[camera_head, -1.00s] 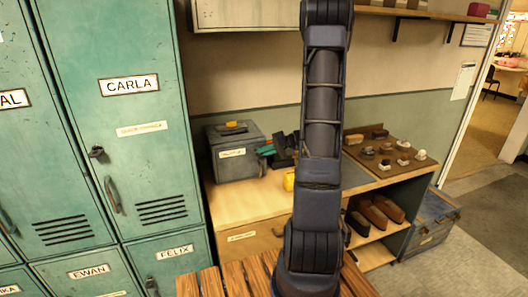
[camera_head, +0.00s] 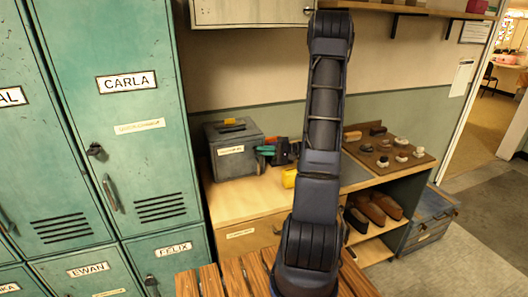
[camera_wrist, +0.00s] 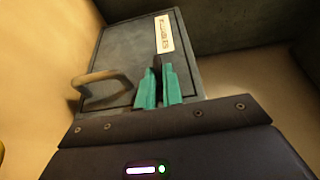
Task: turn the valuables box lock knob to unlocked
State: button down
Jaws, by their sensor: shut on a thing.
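The valuables box (camera_head: 231,165) is a grey metal box on the wooden counter, with a pale label on its front. The box (camera_wrist: 120,55) also fills the middle of the wrist view, with its label at upper right and a looped handle (camera_wrist: 100,88) at left. My gripper (camera_head: 265,150) is at the box's right side, its teal fingers near the box. In the wrist view my gripper (camera_wrist: 158,85) is shut on a small dark knob (camera_wrist: 157,63), mostly hidden between the fingers. The knob's angle and any lock marks cannot be read.
Teal lockers (camera_head: 125,140) stand at left, close to the box. A yellow object (camera_head: 289,177) lies on the counter (camera_head: 240,205) by my arm. A brown board (camera_head: 380,155) with several small items is at right. A wooden slatted surface (camera_head: 210,283) is in front.

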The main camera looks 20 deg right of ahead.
jog(key=c, duration=1.5)
grip_release()
jog(key=shift+c, duration=0.2)
jog(key=v, duration=1)
jog(key=shift+d, duration=0.4)
jog(key=shift+s+a, duration=0.1)
jog(key=shift+s, duration=0.05)
jog(key=s+a+r+n+g+h, duration=0.5)
jog(key=s+a+r+g, duration=0.4)
jog(key=a, duration=0.5)
jog(key=s+a+r+t+h, duration=0.1)
jog(key=s+r+t+h, duration=0.5)
jog(key=s+r+h, duration=0.4)
jog(key=s+h, duration=0.1)
jog(key=s, duration=0.1)
jog(key=shift+s+a+r+m+t, duration=0.3)
jog(key=shift+a+r, duration=0.05)
jog(key=shift+a, duration=0.05)
